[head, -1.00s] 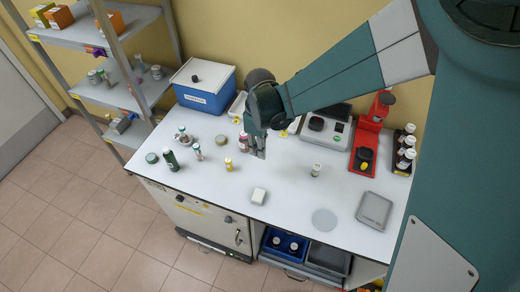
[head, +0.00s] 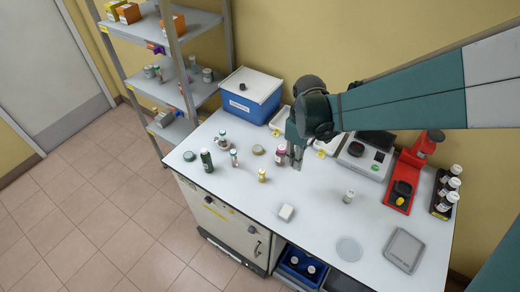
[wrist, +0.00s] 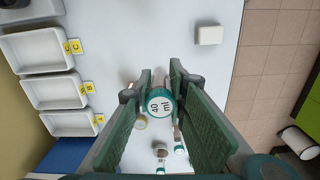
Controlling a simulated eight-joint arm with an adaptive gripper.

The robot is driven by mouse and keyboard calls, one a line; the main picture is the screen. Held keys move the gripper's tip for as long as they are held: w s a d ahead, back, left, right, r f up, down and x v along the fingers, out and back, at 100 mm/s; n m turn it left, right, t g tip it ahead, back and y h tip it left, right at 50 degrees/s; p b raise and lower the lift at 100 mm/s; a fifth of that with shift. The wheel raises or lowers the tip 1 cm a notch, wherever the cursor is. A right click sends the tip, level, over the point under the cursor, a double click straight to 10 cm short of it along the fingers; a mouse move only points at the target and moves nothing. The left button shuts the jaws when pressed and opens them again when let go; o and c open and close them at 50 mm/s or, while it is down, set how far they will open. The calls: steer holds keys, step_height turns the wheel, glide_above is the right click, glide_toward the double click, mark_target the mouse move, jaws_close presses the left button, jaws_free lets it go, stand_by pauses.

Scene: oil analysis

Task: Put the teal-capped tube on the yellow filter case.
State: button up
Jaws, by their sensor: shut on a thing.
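My gripper (wrist: 160,100) is shut on the teal-capped tube (wrist: 160,103). In the wrist view its round cap top, white with a teal rim and marked "40 ml", sits between the finger pads. The tube's body is hidden below the cap. A yellow box (head: 109,10), which may be the yellow filter case, stands on the top shelf at the upper left.
Orange boxes (head: 129,13) share that shelf. Small bottles and tubes, including a dark green bottle (head: 207,161) and a yellow one (head: 262,175), stand on the bench's left. A blue bin (head: 250,97) is at the back. A white block (head: 286,212) lies in front; the bench around it is clear.

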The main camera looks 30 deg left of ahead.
step_height(320, 180, up, 4)
steer(key=shift+r, duration=0.1)
steer(key=m, duration=0.1)
glide_above(258, 149)
steer(key=shift+a+f, duration=0.15)
steer(key=shift+f, duration=2.5)
steer(key=shift+f, duration=3.1)
steer(key=shift+f, duration=0.1)
steer(key=shift+w+f, duration=0.1)
steer(key=shift+f, duration=1.7)
steer(key=shift+f, duration=0.2)
